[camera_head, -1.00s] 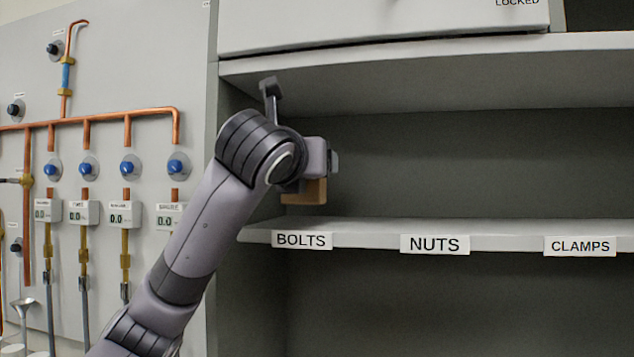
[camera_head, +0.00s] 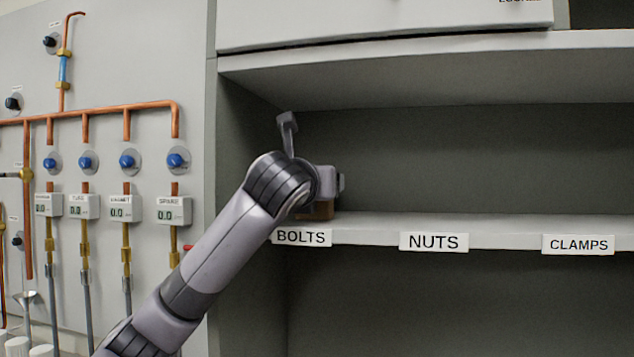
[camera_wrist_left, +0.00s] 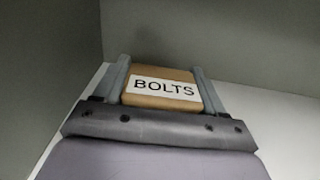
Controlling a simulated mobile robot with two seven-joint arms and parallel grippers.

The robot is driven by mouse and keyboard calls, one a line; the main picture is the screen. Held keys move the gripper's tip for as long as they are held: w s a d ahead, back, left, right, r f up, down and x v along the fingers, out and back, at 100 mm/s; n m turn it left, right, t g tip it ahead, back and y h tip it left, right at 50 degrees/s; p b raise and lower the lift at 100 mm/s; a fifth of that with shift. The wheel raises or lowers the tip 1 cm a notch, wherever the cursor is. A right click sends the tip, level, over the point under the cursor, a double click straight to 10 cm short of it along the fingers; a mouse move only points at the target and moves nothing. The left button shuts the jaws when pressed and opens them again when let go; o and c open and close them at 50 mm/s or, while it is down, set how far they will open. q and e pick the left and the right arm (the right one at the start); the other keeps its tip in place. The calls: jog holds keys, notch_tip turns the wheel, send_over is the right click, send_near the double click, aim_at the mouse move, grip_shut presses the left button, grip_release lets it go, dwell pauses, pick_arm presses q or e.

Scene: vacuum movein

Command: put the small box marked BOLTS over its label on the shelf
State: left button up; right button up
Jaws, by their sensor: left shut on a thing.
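The small brown box marked BOLTS (camera_wrist_left: 160,88) sits between the two fingers of my left gripper (camera_wrist_left: 163,85) in the left wrist view, its word facing the camera. The gripper is shut on it. In the head view the box (camera_head: 318,211) shows only partly below my wrist, just above or on the shelf board (camera_head: 365,226); I cannot tell whether it touches. It is behind and slightly right of the BOLTS label (camera_head: 302,237) on the shelf's front edge. My right gripper is in neither view.
The NUTS label (camera_head: 433,242) and CLAMPS label (camera_head: 578,245) are farther right, with bare shelf above them. The upper board (camera_head: 420,70) hangs above my arm. The cabinet's left side wall (camera_head: 240,140) is close. Copper pipes and gauges (camera_head: 127,207) stand left.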

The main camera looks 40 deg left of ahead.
pick_arm(q)
jog(key=shift+f, duration=0.2)
jog(key=o, duration=1.2)
jog(key=shift+r, duration=0.15)
jog(key=shift+s+d, duration=0.1)
jog(key=shift+s, duration=0.1)
jog(key=b+v, duration=0.2)
jog(key=v, duration=0.9)
jog(key=shift+s, duration=0.3)
jog(key=shift+d+r, duration=0.1)
